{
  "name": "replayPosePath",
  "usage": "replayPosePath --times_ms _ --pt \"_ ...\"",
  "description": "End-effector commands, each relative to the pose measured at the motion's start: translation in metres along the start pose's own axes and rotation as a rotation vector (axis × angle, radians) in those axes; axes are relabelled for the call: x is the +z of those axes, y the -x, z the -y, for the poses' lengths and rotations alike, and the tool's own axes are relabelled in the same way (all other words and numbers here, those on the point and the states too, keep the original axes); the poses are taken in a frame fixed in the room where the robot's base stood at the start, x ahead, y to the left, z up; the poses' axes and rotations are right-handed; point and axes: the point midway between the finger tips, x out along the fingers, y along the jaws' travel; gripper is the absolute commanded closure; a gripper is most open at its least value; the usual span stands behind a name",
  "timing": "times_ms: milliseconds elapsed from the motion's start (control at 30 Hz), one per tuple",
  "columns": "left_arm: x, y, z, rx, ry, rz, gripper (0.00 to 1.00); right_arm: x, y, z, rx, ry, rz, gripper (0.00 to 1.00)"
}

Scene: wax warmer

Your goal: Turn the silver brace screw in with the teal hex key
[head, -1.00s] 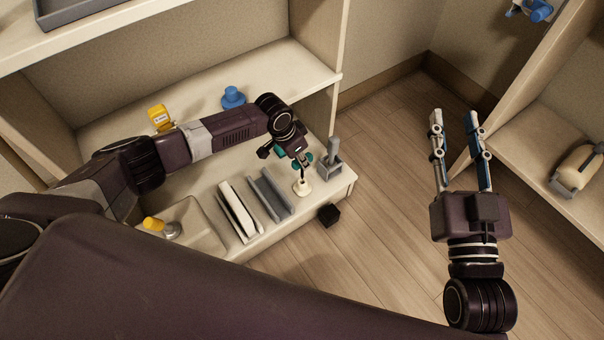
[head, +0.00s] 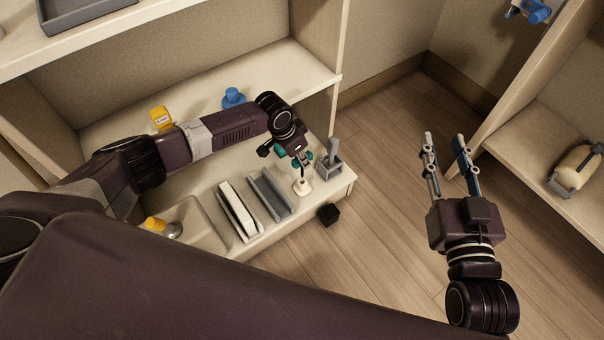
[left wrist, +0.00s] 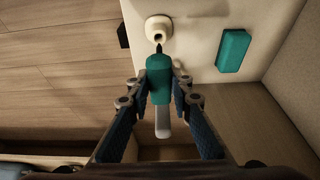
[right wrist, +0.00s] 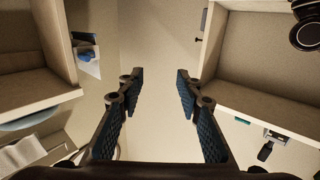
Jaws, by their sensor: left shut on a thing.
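My left gripper (head: 301,160) is over the right front of the low shelf. It is shut on the teal hex key (left wrist: 159,78), whose teal body sits between the fingers in the left wrist view. The key's thin dark tip points at the opening of a cream round piece (left wrist: 159,28), which also shows in the head view (head: 302,187). The tip is at or just short of that opening; I cannot tell if they touch. I cannot make out the silver brace screw. My right gripper (head: 444,138) is open and empty over the floor at the right.
A teal block (left wrist: 233,50) lies beside the cream piece. A grey holder (head: 329,166) stands at the shelf's right end, with grey and white slotted racks (head: 271,193) to the left. A black cube (head: 328,214) is by the front edge. Floor between the shelves is clear.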

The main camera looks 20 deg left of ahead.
Motion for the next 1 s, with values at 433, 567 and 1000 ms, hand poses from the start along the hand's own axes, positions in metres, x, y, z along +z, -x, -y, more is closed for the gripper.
replayPosePath --times_ms 433,567,1000 --pt "-0.002 0.004 0.0 0.0 0.0 0.0 1.0 0.022 0.004 -0.003 0.006 0.002 0.103 0.67" --pt "-0.002 0.005 0.0 0.0 0.0 0.0 1.0 0.029 0.005 -0.004 0.008 0.002 0.133 0.67" --pt "-0.003 0.009 0.0 0.0 0.0 0.0 1.0 0.05 0.012 -0.007 0.014 0.003 0.233 0.67"
